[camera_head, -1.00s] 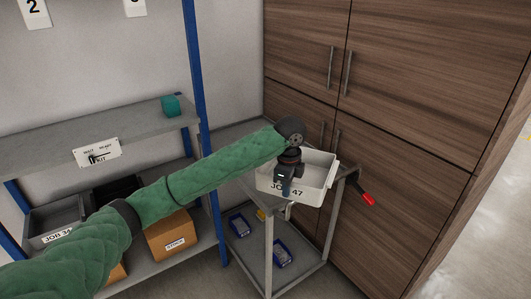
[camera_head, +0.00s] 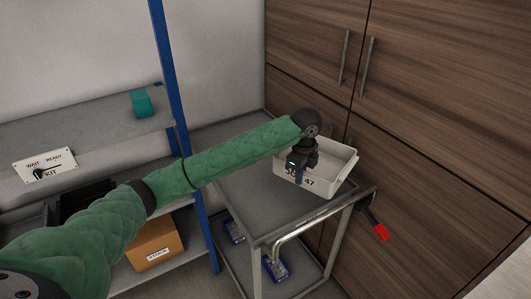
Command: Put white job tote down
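The white job tote (camera_head: 325,185) is an open-topped box marked as job 47. It is upright over the far right part of the grey cart's top shelf (camera_head: 240,200); I cannot tell whether its base touches the shelf. My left gripper (camera_head: 299,176) is at the tote's near left wall, pointing down over the rim. Its fingers partly cover the label, and their closure on the wall is too small to make out clearly. The tote looks empty in the part I see. My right gripper is not in view.
The cart has a metal handle (camera_head: 310,222) and a red-tipped lever (camera_head: 381,232). Blue bins (camera_head: 275,268) sit on its lower shelf. Wooden cabinets (camera_head: 440,120) stand close behind. A blue-posted rack at left holds a teal item (camera_head: 141,103) and a cardboard box (camera_head: 154,243).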

